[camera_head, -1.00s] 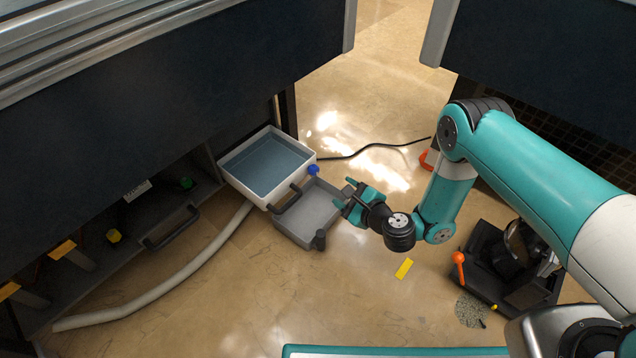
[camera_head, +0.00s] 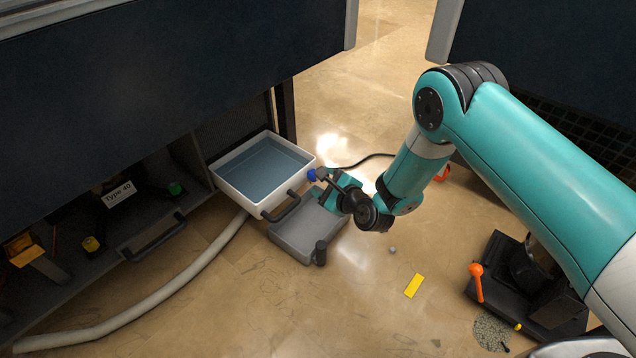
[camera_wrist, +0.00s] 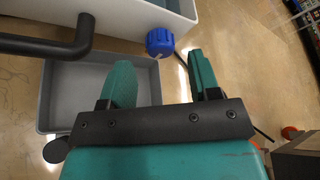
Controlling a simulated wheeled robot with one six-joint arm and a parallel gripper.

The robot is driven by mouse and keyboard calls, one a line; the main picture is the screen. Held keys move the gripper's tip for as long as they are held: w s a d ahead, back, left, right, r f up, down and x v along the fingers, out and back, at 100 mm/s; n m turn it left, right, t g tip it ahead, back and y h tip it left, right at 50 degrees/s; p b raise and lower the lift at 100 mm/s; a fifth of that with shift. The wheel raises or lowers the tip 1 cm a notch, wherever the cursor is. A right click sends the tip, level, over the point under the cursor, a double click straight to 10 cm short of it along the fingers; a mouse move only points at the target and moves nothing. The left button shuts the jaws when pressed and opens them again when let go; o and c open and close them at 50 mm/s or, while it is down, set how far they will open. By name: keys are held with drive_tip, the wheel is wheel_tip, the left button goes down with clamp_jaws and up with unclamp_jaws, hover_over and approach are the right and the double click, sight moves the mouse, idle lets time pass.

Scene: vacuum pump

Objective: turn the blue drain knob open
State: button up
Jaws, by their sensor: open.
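The blue drain knob (camera_head: 312,175) sits on the right side of the white tank (camera_head: 226,183), near its front corner. The tank holds bluish liquid. The knob also shows in the wrist view (camera_wrist: 160,41), ribbed and round. My gripper (camera_head: 321,184) is close to the knob in the head view. In the wrist view its teal fingers (camera_wrist: 158,70) are apart and empty, with the knob beyond the tips, between them and toward the upper middle. I cannot tell whether a finger touches the knob.
A grey tray (camera_head: 290,240) lies on the floor under my gripper. The tank's dark handle (camera_head: 283,207) is left of my gripper. A black cable (camera_head: 365,159) runs behind. A yellow strip (camera_head: 413,286) and an orange-handled black device (camera_head: 477,283) are at right.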

sight(313, 175)
drive_tip(key=shift+b+x, duration=0.55)
drive_tip(key=shift+x, duration=0.65)
drive_tip(key=shift+w+a+f, duration=0.1)
drive_tip(key=shift+w+a, duration=0.15)
drive_tip(key=shift+w, duration=0.1)
drive_tip(key=c, duration=0.9)
drive_tip(key=shift+c, duration=0.2)
